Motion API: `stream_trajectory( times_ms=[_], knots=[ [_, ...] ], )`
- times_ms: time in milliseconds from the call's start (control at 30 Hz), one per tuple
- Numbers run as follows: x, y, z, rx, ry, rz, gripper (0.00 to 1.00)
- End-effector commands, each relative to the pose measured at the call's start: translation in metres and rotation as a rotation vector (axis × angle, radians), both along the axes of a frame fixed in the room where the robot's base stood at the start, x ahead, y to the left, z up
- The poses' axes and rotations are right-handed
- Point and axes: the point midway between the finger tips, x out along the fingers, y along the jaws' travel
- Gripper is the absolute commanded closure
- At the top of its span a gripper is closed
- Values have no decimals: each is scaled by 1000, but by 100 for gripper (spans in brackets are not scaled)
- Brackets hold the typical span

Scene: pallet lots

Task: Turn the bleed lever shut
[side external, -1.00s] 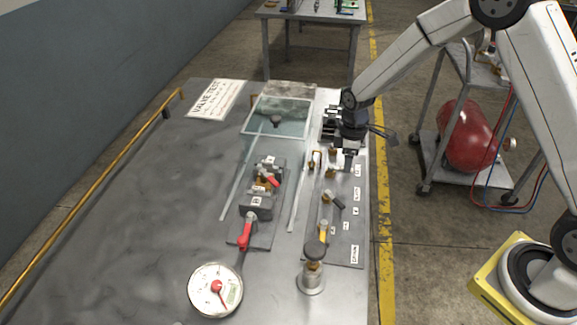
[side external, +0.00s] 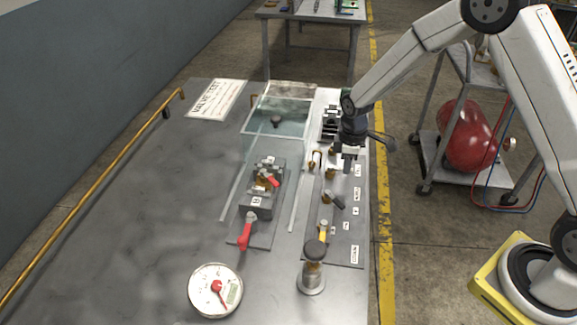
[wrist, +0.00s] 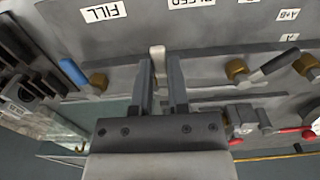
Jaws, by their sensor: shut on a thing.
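The bleed lever (wrist: 157,53) shows in the wrist view as a pale handle near the partly cropped BLEED label (wrist: 190,3). It stands between the two fingers of my gripper (wrist: 161,75), which is shut on it. The fingers hide the lower part of the handle and its pivot. In the side view my gripper (side external: 349,158) is over the upper part of the valve panel (side external: 345,250), and the lever cannot be made out there.
In the wrist view a blue lever (wrist: 72,72) is left of my gripper, below the FILL label (wrist: 103,12). A dark-handled lever (wrist: 278,62) is to the right. A gauge (side external: 215,290) and red-handled valves (side external: 245,235) are on the bench, whose left part is clear.

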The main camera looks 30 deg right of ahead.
Motion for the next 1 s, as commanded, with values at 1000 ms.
stream_trajectory(
  times_ms=[1000],
  knots=[
    [-11,24,1,-1,2,-654,100]
  ],
)
